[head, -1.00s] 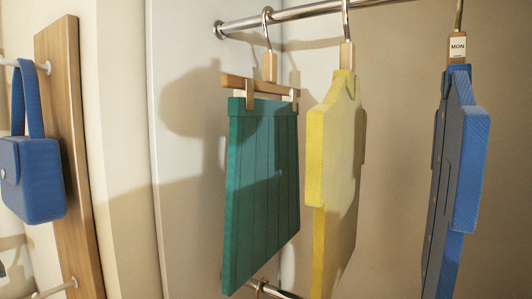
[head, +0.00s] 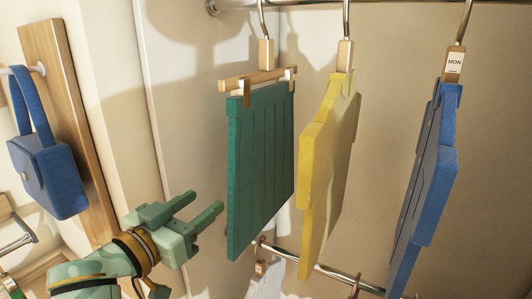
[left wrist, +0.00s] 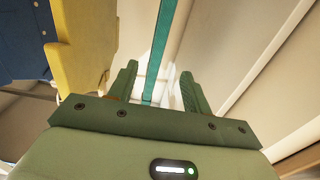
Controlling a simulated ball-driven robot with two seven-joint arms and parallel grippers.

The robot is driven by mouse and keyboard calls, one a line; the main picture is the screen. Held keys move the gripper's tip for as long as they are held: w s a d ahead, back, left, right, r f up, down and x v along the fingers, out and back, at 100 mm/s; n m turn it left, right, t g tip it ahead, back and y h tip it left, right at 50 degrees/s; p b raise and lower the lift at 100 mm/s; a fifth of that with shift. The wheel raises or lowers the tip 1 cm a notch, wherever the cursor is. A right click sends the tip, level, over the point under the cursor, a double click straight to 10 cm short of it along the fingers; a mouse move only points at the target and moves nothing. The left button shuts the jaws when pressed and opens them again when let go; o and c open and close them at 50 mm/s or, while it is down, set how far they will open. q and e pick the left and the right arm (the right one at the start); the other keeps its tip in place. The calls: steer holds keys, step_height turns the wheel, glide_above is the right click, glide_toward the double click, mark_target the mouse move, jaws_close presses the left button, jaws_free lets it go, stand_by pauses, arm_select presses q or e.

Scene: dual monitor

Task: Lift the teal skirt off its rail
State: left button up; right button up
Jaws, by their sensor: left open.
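The teal skirt (head: 261,165) hangs from a wooden clip hanger (head: 258,79), whose hook goes up to the upper metal rail (head: 290,3). My left gripper (head: 207,205) is open and empty, to the left of the skirt's lower half in the head view, with its fingers pointing toward the skirt. In the left wrist view the skirt (left wrist: 162,40) shows edge-on as a narrow teal strip, lined up between the two open fingers. I cannot tell the exact distance to it. My right gripper is not in view.
A yellow garment (head: 328,155) hangs just right of the skirt. A blue garment (head: 428,185) with a "MON" tag (head: 454,62) hangs farther right. A lower rail (head: 318,267) runs beneath. A blue bag (head: 48,172) hangs on a wooden board (head: 65,90) at left.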

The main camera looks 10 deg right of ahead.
mark_target(223, 187)
arm_select(q)
steer(key=x, duration=0.5)
steer(key=shift+w+d, duration=0.15)
steer(key=shift+w, duration=0.2)
steer(key=shift+w+d+p, duration=0.3)
steer(key=shift+p, duration=0.1)
steer(key=p+x, duration=0.1)
steer(key=x, duration=0.4)
steer(key=shift+s+d+f, duration=0.15)
steer(key=shift+s, duration=0.15)
steer(key=shift+c, duration=0.9)
jaws_close()
